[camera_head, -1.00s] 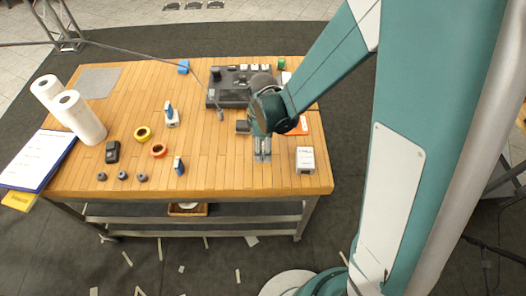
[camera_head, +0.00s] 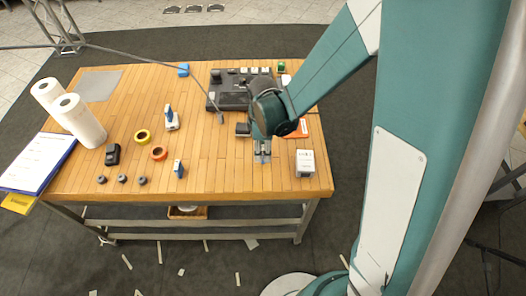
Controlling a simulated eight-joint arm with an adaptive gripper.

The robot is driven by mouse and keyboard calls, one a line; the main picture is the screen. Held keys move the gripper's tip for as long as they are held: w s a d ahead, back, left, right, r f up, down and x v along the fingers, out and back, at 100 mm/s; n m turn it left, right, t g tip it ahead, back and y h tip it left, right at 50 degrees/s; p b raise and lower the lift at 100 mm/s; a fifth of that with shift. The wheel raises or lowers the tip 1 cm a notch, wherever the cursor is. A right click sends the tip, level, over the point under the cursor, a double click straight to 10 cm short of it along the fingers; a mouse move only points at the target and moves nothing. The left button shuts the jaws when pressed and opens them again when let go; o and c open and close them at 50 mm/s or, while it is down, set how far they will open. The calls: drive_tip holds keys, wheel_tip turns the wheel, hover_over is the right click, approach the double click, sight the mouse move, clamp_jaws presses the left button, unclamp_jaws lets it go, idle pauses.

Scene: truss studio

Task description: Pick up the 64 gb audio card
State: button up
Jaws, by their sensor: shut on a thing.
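My gripper (camera_head: 262,156) points down at the table's front part, left of a white box. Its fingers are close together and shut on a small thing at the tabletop. That thing is almost wholly hidden by the fingers; it appears to be the 64 gb audio card, but no label can be read. The fingertips are at or just above the wood; I cannot tell which.
The wooden table (camera_head: 215,165) holds a white box (camera_head: 305,163) right of my gripper and a black mixer (camera_head: 232,99) behind. A small dark block (camera_head: 243,129) is close by. Wood between is clear.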

drive_tip(key=shift+r, duration=0.15)
drive_tip(key=shift+r, duration=4.8)
